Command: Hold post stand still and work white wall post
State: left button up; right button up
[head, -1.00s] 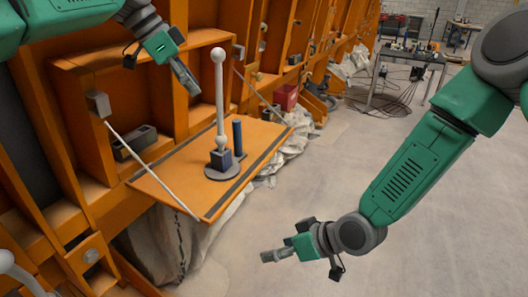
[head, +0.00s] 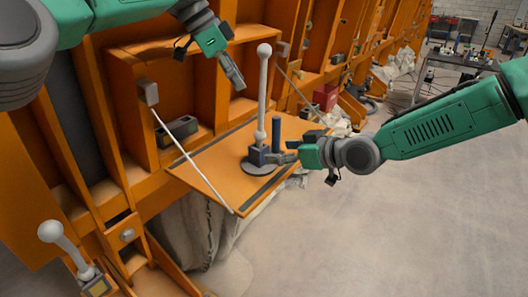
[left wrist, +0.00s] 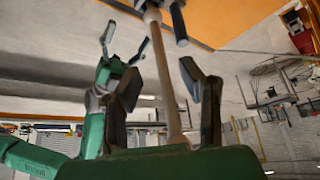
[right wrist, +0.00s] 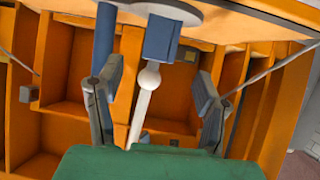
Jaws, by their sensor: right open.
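The post stand has a round grey base (head: 259,169) on the orange shelf, with a blue block, a blue cylinder (head: 276,134) and an upright white ball-topped post (head: 263,95). A second white ball-ended post (head: 64,244), fixed to the wall, leans at lower left. My left gripper (head: 236,78) is beside the stand's upper post; the left wrist view shows its fingers (left wrist: 162,72) apart, the post (left wrist: 168,85) appearing between them. My right gripper (head: 285,157) is close by the blue block; the right wrist view shows open fingers (right wrist: 152,88) below the block (right wrist: 160,40). Contact is unclear.
The orange shelf (head: 205,174) is held by a white rod (head: 190,160) at its left. Orange wall frames (head: 110,90) stand behind. A dark box (head: 177,130) sits in a wall recess. The floor at right is clear, with a cluttered table (head: 455,60) far off.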

aim_at(265, 152)
jog(key=x, duration=0.6)
jog(key=shift+w+d+f, duration=0.1)
jog(key=shift+w, duration=0.1)
jog(key=shift+w+a+f, duration=0.15)
jog(key=shift+w+a, duration=0.1)
jog(key=shift+a, duration=0.15)
pick_arm(q)
jog(key=shift+d, duration=0.2)
pick_arm(e)
jog(key=shift+a, duration=0.1)
